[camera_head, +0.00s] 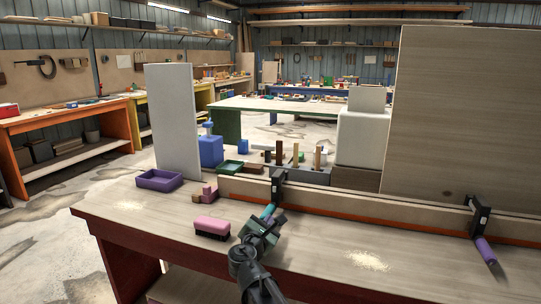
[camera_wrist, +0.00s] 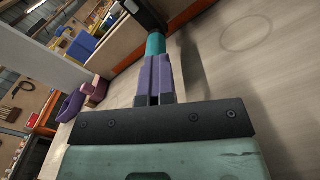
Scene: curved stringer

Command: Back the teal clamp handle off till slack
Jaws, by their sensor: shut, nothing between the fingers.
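The teal clamp handle (camera_head: 268,211) hangs below the black clamp (camera_head: 278,187) on the wooden stringer's edge, left of the middle of the bench. My gripper (camera_head: 272,221) is at the lower end of this handle. In the wrist view, its two purple fingers (camera_wrist: 156,60) are together and point at the teal handle (camera_wrist: 155,44). The fingertips overlap the handle's near end in the picture. I cannot tell whether they touch it. Nothing shows between the fingers.
A second clamp (camera_head: 479,215) with a purple handle (camera_head: 485,249) stands farther right on the stringer (camera_head: 370,215). A pink-topped brush (camera_head: 212,227), a purple tray (camera_head: 159,180) and small blocks lie to the left. The bench top right of my gripper is mostly clear, with sawdust (camera_head: 367,260).

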